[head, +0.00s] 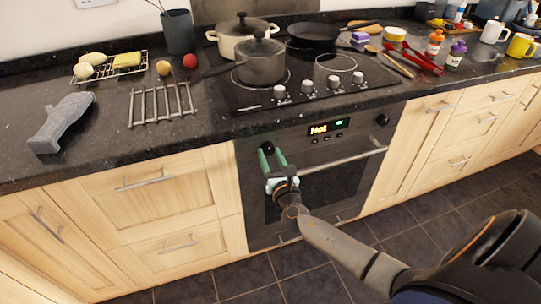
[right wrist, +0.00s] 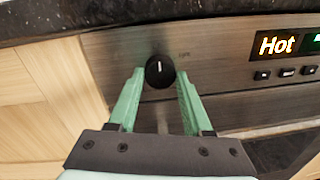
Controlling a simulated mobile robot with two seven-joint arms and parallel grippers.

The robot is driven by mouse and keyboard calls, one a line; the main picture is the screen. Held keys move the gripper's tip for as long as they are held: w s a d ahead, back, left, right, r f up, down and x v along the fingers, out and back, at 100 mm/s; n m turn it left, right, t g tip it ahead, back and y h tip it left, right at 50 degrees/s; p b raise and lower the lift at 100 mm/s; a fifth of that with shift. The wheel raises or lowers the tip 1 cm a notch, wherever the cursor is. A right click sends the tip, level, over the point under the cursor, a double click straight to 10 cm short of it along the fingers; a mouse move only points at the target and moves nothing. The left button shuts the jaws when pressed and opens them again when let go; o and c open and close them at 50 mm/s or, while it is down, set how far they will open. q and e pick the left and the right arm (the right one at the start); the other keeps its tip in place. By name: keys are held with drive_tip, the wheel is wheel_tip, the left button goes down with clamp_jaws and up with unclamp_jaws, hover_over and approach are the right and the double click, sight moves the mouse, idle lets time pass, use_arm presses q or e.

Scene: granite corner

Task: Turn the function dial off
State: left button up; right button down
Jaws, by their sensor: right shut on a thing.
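The oven front (head: 340,185) has a black round dial at its left (head: 267,147) and another at its right (head: 382,119). The left dial also shows in the right wrist view (right wrist: 159,71), with its white mark pointing about straight up. My right gripper (head: 271,153) has its green fingers on either side of the left dial, shut on it. The lit display (head: 328,127) between the dials reads "Hot", with a green part to its right. My left gripper is not in view.
The oven handle bar (head: 345,160) runs across the door below the dials. The dark counter edge overhangs above the panel. Pots (head: 261,62), hob knobs (head: 307,87) and a wire rack (head: 160,104) are on top. Floor (head: 420,220) in front is clear.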

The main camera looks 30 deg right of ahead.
idle(0.3)
drive_tip(key=shift+c, duration=1.6)
unclamp_jaws()
drive_tip(key=v, duration=1.2)
drive_tip(key=shift+s, duration=0.25)
drive_tip(key=shift+a, duration=0.1)
drive_tip(key=s+a+f+m+g+y+p, duration=0.4)
drive_tip(key=s+f+m, duration=0.3)
drive_tip(key=m, duration=0.6)
drive_tip(key=s+a+m+g+y+p, duration=0.3)
drive_tip(key=s+a+m, duration=0.5)
drive_tip(key=m, duration=0.7)
drive_tip(key=shift+a+f+g+y+p, duration=0.15)
drive_tip(key=shift+a+g+y+p, duration=0.2)
drive_tip(key=shift+a+p, duration=0.4)
